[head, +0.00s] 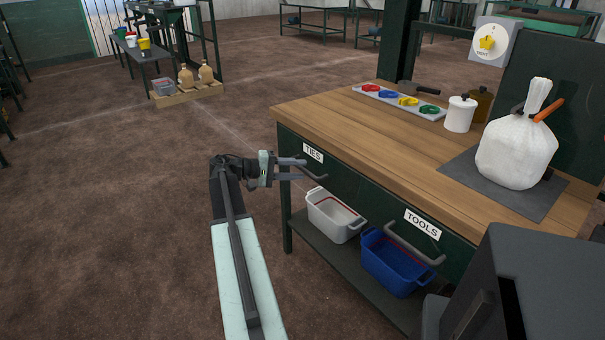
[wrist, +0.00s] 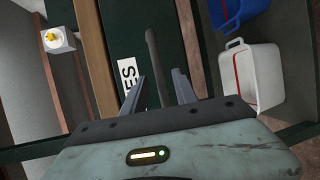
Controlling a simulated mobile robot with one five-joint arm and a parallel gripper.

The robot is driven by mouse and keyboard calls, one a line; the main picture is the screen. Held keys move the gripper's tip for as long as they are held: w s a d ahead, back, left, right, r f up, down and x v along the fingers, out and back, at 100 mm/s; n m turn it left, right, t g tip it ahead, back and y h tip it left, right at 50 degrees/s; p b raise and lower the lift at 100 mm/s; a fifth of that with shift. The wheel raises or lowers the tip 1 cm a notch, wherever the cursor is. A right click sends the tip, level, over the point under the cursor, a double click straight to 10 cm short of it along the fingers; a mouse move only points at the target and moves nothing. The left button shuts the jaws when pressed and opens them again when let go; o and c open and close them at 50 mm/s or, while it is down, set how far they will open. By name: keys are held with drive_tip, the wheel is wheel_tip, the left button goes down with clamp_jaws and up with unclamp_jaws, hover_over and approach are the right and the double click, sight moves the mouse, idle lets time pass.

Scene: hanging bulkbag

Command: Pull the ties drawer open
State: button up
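The ties drawer (head: 338,178) is in the upper left of the workbench front, under a white TIES label (head: 313,152), and looks shut. Its grey bar handle (head: 317,178) is beside my gripper (head: 304,168). In the wrist view, my gripper (wrist: 160,85) is open, with one finger on each side of the line of the handle (wrist: 153,55). The near end of the handle shows between the fingers. I see no finger closed on it, and I cannot tell whether either touches it. The label (wrist: 128,78) shows left of the fingers.
The tools drawer handle (head: 413,243) juts out to the right. A white bin (head: 335,216) and a blue bin (head: 393,263) stand on the lower shelf. A tied white bag (head: 516,152) sits on a dark mat on the benchtop.

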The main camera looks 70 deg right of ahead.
drive_tip(key=shift+x, duration=1.2)
clamp_jaws()
drive_tip(key=shift+w, duration=0.1)
idle(0.4)
